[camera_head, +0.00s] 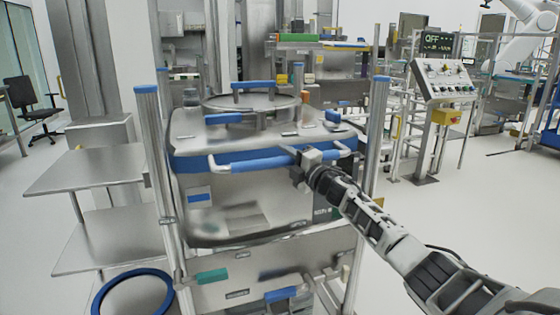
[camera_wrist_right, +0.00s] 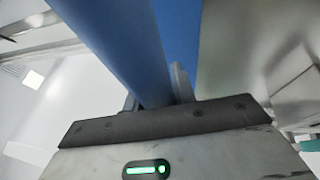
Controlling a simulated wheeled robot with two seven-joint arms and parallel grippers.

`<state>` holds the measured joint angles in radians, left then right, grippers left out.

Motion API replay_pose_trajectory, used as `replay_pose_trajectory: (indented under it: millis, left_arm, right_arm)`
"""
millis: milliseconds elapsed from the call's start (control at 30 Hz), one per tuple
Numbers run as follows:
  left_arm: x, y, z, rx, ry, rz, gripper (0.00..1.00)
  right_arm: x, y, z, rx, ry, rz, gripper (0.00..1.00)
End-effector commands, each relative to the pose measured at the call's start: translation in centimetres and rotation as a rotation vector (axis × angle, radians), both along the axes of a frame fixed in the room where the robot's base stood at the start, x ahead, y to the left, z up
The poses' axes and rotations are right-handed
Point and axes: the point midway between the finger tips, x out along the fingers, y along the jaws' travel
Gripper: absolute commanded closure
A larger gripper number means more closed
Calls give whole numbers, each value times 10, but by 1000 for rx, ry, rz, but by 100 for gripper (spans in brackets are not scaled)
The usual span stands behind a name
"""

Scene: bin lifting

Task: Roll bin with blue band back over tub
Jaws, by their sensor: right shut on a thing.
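The steel bin with the blue band (camera_head: 260,190) stands upright in the middle of the head view, between two blue-topped posts. A round lid with a blue handle is on its top. A long blue handle bar (camera_head: 250,164) runs across its front. My right gripper (camera_head: 301,160) is shut on this bar, right of its middle. In the right wrist view the blue bar (camera_wrist_right: 118,45) passes between the fingers (camera_wrist_right: 155,95). A steel box (camera_head: 235,268) with green and blue grips is below the bin; I cannot tell if it is the tub. My left gripper is out of view.
Steel shelves (camera_head: 95,172) stand close on the left. A blue ring (camera_head: 133,291) is at the lower left. A control panel on a stand (camera_head: 443,80) is at the right, with open floor (camera_head: 465,215) in front of it.

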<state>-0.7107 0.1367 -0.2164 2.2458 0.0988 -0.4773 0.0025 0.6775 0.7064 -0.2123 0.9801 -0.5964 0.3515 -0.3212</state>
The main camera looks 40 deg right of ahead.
Motion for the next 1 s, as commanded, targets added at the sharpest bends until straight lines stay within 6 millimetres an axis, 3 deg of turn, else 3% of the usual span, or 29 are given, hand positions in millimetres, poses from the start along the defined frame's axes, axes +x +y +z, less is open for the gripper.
replay_pose_trajectory:
  millis: [33, 333, 367, 400, 433, 767, 1000]
  left_arm:
    - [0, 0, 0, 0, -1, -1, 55]
    - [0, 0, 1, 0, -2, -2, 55]
    - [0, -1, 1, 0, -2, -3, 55]
    - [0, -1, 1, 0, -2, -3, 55]
    - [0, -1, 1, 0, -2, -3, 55]
    - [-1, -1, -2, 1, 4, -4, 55]
    - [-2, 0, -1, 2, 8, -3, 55]
  right_arm:
    - [-1, 1, -9, -4, 14, 6, 100]
    - [0, 2, -9, -5, 14, 6, 100]
    - [0, 2, -9, -5, 14, 6, 66]
    - [1, 2, -8, -5, 14, 6, 54]
    - [1, 2, -8, -5, 13, 6, 52]
    - [-2, 1, -5, -3, 7, 3, 52]
    - [-30, -2, -10, -6, 10, 4, 52]
